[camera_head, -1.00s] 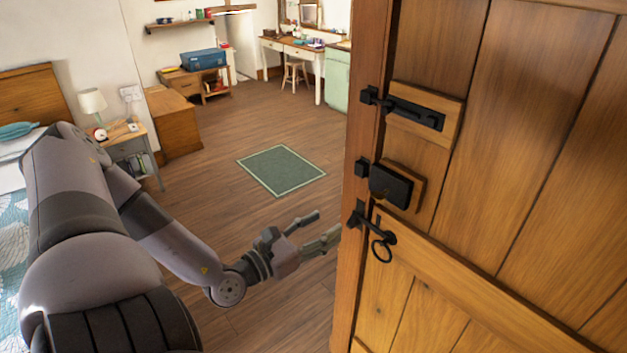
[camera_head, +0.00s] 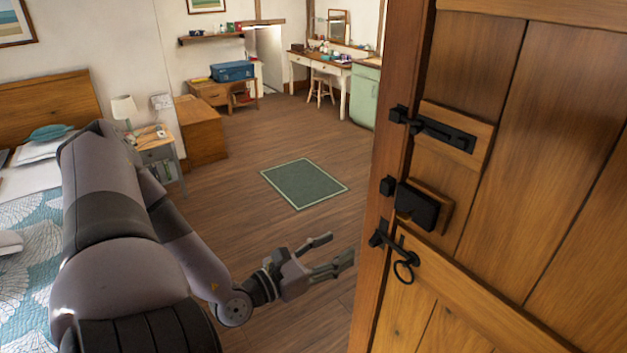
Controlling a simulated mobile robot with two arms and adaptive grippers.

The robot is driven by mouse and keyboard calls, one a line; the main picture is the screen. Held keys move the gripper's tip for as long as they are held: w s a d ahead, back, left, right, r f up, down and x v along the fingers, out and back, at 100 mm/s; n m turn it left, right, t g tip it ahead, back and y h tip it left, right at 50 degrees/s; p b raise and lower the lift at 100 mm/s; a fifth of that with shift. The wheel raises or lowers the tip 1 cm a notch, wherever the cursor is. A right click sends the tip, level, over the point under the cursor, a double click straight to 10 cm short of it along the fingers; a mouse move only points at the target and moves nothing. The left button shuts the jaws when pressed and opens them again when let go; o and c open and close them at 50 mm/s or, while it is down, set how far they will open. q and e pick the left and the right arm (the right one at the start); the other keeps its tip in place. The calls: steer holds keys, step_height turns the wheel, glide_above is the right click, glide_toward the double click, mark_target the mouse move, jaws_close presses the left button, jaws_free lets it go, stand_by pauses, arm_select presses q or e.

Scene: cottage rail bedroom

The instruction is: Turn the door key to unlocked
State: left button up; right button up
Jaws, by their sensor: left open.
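The wooden door (camera_head: 530,130) fills the right of the head view. A black lock box (camera_head: 420,207) sits on a small wooden block near its edge. Below it is a black latch with a hanging ring (camera_head: 403,270). I cannot make out a separate key or its turned position. My left gripper (camera_head: 341,249) is open and empty, its fingers pointing right toward the door edge. In the picture it is left of the ring and lower than the lock box, apart from both. My right gripper is not in view.
A black sliding bolt (camera_head: 440,132) is above the lock box. The bed (camera_head: 30,235) and nightstand (camera_head: 160,150) are at left. A green rug (camera_head: 304,184) lies on open wooden floor. A desk (camera_head: 335,72) and stool stand at the back.

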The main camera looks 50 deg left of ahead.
arm_select(q)
steer(key=s, duration=1.1)
steer(key=shift+a, duration=0.35)
steer(key=w+a+f+n+g+y+b, duration=0.1)
steer(key=a+f+n+g+y+b, duration=0.25)
steer(key=f, duration=0.85)
steer(key=a+f+n+g+y+b, duration=0.15)
steer(key=a+f+n, duration=0.4)
steer(key=f, duration=0.55)
steer(key=w+a+f+n+g+y+b, duration=0.1)
steer(key=a+f+n+g+y+b, duration=0.25)
steer(key=f, duration=0.85)
steer(key=s+a+f+n+g, duration=0.1)
steer(key=s+f+n+g, duration=0.3)
steer(key=f, duration=0.8)
steer(key=s+d+f+n+g+h+b, duration=0.2)
steer(key=s+d+f+n, duration=0.35)
steer(key=f, duration=0.45)
steer(key=s+d+f+n+g+h+b, duration=0.2)
steer(key=s+d+f+n, duration=0.3)
steer(key=f, duration=0.5)
steer(key=s+d+f+n+h+b, duration=0.1)
steer(key=s+d+f+n, duration=0.2)
steer(key=d, duration=0.7)
steer(key=s+d+f+n+h+b, duration=0.1)
steer(key=s+d+f+n, duration=0.3)
steer(key=d, duration=0.6)
steer(key=shift+s+f+h, duration=0.65)
steer(key=shift+s+f, duration=0.2)
steer(key=shift+s, duration=0.3)
